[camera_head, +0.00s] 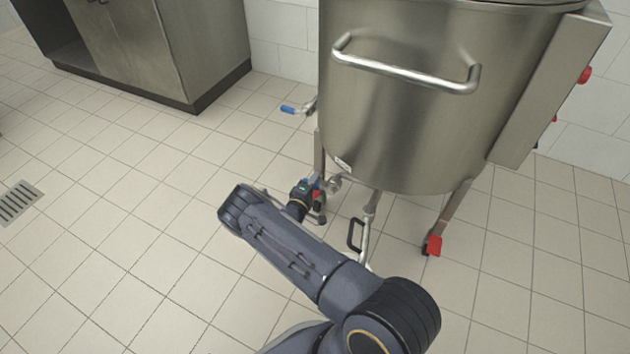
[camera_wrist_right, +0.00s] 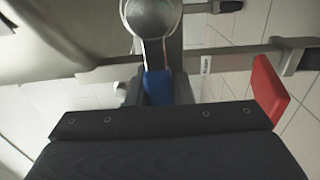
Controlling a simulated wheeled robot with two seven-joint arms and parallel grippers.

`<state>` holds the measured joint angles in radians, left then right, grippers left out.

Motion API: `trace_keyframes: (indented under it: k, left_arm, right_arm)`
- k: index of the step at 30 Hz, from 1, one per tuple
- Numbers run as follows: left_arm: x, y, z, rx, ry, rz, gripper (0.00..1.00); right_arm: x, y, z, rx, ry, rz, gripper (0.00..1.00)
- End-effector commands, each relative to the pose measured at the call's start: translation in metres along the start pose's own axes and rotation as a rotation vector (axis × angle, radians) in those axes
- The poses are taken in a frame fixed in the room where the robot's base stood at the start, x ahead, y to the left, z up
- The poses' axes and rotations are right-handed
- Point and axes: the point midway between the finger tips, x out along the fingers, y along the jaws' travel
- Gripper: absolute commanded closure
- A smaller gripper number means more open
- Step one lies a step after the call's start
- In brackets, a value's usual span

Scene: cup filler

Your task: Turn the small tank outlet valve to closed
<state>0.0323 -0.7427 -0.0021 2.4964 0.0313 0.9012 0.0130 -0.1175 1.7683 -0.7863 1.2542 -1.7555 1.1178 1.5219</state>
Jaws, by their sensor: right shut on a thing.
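The steel tank (camera_head: 400,110) stands on legs. A valve with a blue handle sits low under it; the blue handle (camera_wrist_right: 158,88) shows in the right wrist view, below a round metal valve body (camera_wrist_right: 152,16). My right gripper (camera_head: 314,186) is at this valve under the tank's left side, shut on the blue handle, with a finger on each side of it. In the head view the gripper hides most of the handle. My left gripper is not in view.
Another blue-handled valve (camera_head: 290,109) sticks out left of the tank, higher up. A black loop handle (camera_head: 355,235) and a red caster pedal (camera_head: 433,244) are under the tank. A steel cabinet (camera_head: 170,50) stands at the back left.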

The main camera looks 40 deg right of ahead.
Motion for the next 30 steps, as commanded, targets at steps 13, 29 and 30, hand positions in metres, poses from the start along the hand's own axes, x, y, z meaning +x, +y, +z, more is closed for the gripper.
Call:
trace_keyframes:
  k: [13,29,30]
  left_arm:
    - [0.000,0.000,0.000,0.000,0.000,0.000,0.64]
    - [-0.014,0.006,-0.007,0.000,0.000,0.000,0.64]
    - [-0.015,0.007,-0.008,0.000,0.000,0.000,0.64]
  right_arm:
    - [0.000,0.001,-0.001,0.004,0.000,0.002,0.58]
    - [-0.042,0.003,-0.002,0.002,0.003,0.001,0.58]
    - [-0.049,0.003,-0.001,0.002,0.003,0.001,0.58]
